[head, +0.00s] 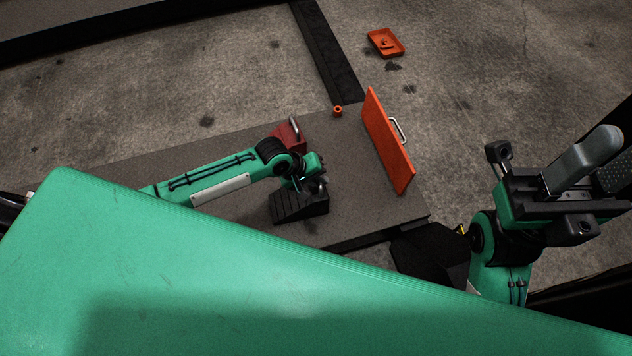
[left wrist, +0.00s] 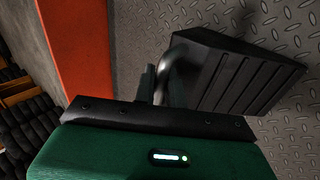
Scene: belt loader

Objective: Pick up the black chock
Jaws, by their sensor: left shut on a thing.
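The black chock (head: 300,205) is a ribbed wedge over the grey deck in the head view. It also shows large in the left wrist view (left wrist: 235,80), with a bent metal handle on its near side. My left gripper (head: 318,180) is at the top of the chock and shut on its handle (left wrist: 178,62). The fingers are mostly hidden. I cannot tell whether the chock touches the deck. My right gripper (head: 592,165) is at the far right of the head view, away from the chock; its jaw gap does not show clearly.
A red chock (head: 288,136) with a metal handle lies behind my left arm. An orange panel (head: 386,140) with a handle stands right of the black chock. The grey deck (head: 385,212) has bare room nearby.

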